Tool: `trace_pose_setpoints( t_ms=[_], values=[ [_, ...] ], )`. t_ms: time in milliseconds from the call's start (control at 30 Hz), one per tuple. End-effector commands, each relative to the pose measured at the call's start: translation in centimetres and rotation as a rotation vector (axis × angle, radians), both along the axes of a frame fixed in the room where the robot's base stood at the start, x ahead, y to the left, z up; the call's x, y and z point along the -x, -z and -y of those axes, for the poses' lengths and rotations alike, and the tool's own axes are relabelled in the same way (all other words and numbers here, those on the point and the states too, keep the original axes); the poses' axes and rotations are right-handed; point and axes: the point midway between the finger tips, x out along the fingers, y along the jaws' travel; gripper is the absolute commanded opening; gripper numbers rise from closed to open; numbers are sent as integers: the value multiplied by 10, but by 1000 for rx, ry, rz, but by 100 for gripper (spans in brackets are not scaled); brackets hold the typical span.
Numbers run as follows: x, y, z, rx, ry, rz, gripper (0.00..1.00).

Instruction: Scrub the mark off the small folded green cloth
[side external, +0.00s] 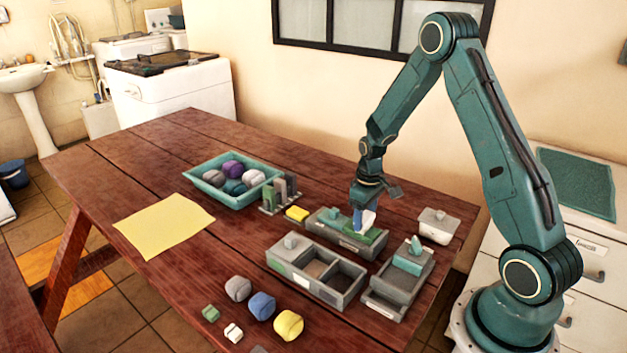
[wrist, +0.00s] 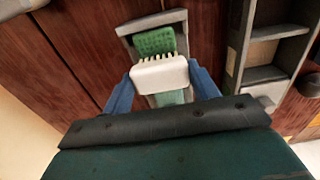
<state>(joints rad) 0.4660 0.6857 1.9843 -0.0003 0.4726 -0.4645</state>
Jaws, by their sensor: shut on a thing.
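My gripper (side external: 364,218) points down over a grey tray (side external: 318,222) near the back of the table. Its blue fingers, also in the wrist view (wrist: 162,88), are shut on a white brush (side external: 368,219). The brush (wrist: 160,74) has a row of pale bristles facing the green cloth. The small green cloth (side external: 376,237) lies in the tray, and its textured surface shows beyond the bristles in the wrist view (wrist: 155,42). The brush hides part of the cloth. I cannot make out a mark, or whether the bristles touch.
A compartment box (side external: 345,300) stands in front, and a tray with a teal block (side external: 408,262) stands at right. A lidded box (side external: 438,222) is behind. A teal tray of rolled cloths (side external: 205,188), a yellow sponge (side external: 297,214) and yellow cloth (side external: 163,225) are left. Several rolls lie in front.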

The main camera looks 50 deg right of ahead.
Motion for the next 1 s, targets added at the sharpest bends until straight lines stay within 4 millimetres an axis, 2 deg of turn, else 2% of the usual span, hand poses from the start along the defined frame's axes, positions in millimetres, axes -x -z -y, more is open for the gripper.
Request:
trace_pose_setpoints(
  t_ms=[200, 467, 1000],
  values=[
    [9, -1, 0, 1, 0, 1, 41],
    [10, -1, 0, 1, 0, 1, 41],
    [-12, 1, 0, 1, -2, 2, 41]
  ],
)
